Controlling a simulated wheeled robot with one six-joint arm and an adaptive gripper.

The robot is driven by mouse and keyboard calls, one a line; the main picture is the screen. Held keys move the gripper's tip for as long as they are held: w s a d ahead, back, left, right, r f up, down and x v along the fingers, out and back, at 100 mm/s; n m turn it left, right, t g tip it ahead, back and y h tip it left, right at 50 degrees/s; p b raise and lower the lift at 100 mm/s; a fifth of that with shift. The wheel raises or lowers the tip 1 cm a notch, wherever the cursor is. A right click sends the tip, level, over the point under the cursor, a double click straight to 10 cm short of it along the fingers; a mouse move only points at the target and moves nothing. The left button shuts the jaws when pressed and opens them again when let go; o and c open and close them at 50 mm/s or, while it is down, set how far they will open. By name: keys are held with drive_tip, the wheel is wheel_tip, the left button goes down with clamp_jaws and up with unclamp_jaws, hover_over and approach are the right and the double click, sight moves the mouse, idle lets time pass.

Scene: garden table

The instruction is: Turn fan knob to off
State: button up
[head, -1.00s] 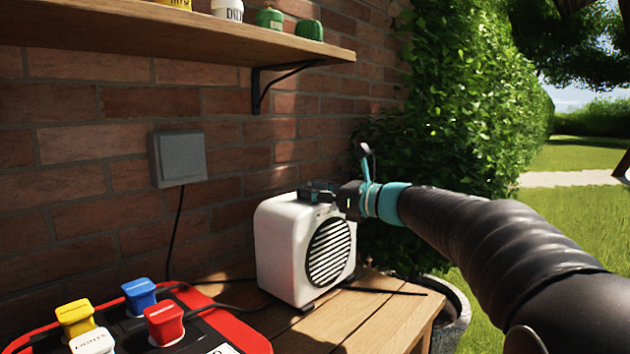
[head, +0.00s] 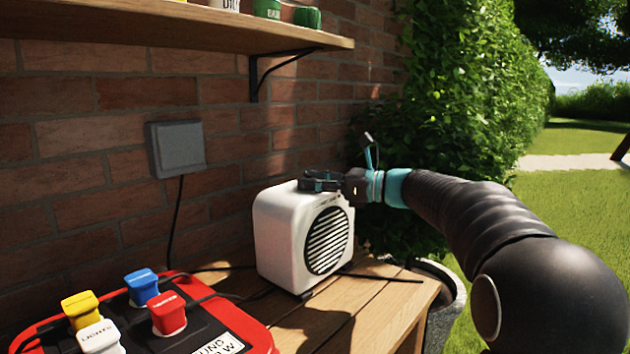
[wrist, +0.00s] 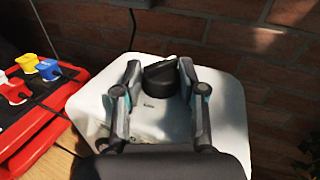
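The white fan (head: 285,240) with a round dark grille stands on the wooden table. Its black knob (wrist: 161,76) is on the top face, seen in the wrist view. My gripper (head: 318,181) is over the top of the fan, reaching in from the right. In the wrist view my gripper (wrist: 158,72) has its two fingers spread on either side of the knob, with a small gap showing at each side. Small lettering is on the fan top near the knob, too small to read. In the head view the knob is hidden by the fingers.
A red power box (head: 258,329) with several coloured plugs lies at the front left of the table (head: 372,305). A grey wall box (head: 178,148) has a black cable hanging down. A wooden shelf (head: 170,27) with pots is above. Brick wall is behind the fan.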

drive_tip(key=o, duration=0.4)
drive_tip(key=shift+a+f, duration=0.1)
drive_tip(key=shift+f, duration=0.1)
drive_tip(key=shift+r, duration=0.1)
drive_tip(key=v, duration=1.2)
